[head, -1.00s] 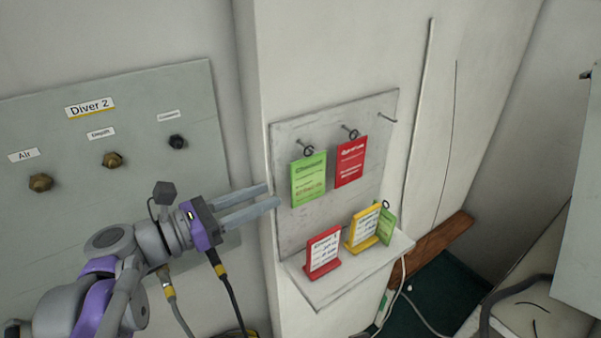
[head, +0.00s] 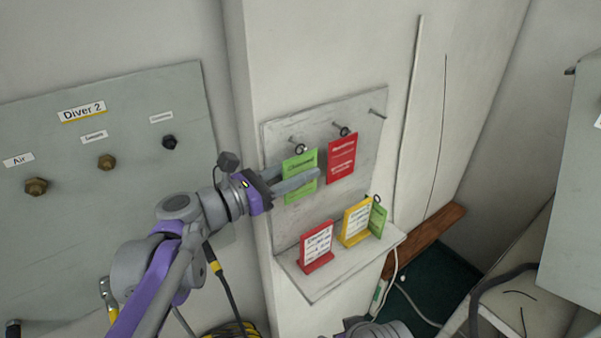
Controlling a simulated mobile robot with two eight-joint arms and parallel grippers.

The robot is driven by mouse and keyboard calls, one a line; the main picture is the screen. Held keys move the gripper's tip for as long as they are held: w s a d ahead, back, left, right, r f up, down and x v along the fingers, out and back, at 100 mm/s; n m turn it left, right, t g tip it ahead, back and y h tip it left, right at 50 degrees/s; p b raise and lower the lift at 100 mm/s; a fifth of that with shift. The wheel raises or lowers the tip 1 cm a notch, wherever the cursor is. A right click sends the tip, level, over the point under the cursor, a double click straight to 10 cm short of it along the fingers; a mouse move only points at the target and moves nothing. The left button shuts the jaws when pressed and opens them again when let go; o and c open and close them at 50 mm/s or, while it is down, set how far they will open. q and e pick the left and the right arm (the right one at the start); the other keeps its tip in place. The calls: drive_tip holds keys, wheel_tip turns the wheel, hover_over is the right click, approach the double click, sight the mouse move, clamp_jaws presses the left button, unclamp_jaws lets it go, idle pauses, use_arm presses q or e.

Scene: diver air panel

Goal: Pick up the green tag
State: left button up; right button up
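A green tag (head: 300,188) hangs by a ring from a peg on the grey board (head: 372,140), left of a red tag. My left gripper (head: 302,174) is at this hanging green tag, reaching in from the left. Its fingers are apart. One finger crosses in front of the tag; the other reaches its left edge and its tip is hidden, seemingly behind the tag. I cannot tell whether either finger touches it. A second green tag (head: 377,220) is on the shelf, partly behind the yellow stand. My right gripper does not show.
The red tag (head: 341,158) hangs close to the right of the fingertips. A red stand (head: 316,247) and a yellow stand (head: 356,222) are on the shelf (head: 330,280) below. A bare peg (head: 377,113) is at the upper right. The Diver 2 panel (head: 130,130) is at left.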

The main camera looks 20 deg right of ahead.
use_arm(q)
drive_tip(key=shift+s, duration=0.1)
drive_tip(key=shift+c, duration=0.4)
clamp_jaws()
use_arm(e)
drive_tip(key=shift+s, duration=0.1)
use_arm(q)
drive_tip(key=shift+r, duration=0.2)
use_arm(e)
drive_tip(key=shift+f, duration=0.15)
use_arm(q)
drive_tip(key=s+d+b, duration=0.1)
drive_tip(key=s+d, duration=0.2)
drive_tip(key=s, duration=0.5)
drive_tip(key=s+d, duration=0.3)
drive_tip(key=s, duration=0.6)
drive_tip(key=shift+b, duration=0.4)
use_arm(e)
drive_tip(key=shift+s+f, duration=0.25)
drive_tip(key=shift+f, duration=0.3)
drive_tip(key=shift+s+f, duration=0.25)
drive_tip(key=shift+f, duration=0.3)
use_arm(q)
drive_tip(key=shift+d+r, duration=0.1)
